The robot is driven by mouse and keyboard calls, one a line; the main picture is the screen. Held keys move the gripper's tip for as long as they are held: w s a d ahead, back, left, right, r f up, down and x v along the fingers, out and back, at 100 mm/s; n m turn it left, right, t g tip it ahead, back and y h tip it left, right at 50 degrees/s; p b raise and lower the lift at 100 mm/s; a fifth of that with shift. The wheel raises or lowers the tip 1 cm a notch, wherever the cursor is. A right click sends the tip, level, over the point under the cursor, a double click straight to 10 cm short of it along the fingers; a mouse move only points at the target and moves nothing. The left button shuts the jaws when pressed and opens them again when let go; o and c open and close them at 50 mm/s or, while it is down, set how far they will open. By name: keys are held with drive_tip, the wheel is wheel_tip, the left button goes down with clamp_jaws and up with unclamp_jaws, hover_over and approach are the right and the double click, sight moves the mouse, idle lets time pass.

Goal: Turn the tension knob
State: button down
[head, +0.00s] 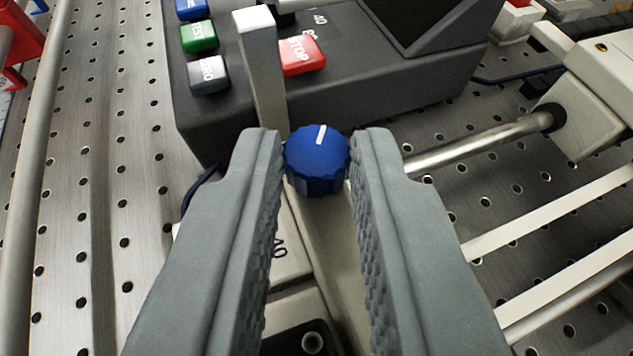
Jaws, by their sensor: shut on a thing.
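The tension knob (316,165) is a blue, ribbed round knob with a white pointer line on its top, seen at the middle of the head view. The line points up and slightly right in the picture. The knob sits on a pale beige mount (333,245), which is partly hidden by my fingers. My gripper (317,160) has its two grey, textured fingers on either side of the knob, with the tips level with it. The fingers are shut on the knob.
Behind the knob stands a dark control box (400,95) with a red STOP button (302,55), a green button (199,37) and a grey button (208,75). A beige post (263,75) rises just behind the left fingertip. A metal rod (480,143) runs right over the perforated bench (120,170).

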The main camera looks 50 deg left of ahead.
drive_tip(key=shift+r+m+t, duration=0.1)
drive_tip(key=shift+m+t, duration=0.2)
drive_tip(key=shift+t, duration=0.1)
drive_tip(key=c, duration=1.3)
unclamp_jaws()
drive_tip(key=v, duration=1.7)
drive_tip(key=shift+s+r, duration=0.1)
drive_tip(key=shift+r, duration=0.1)
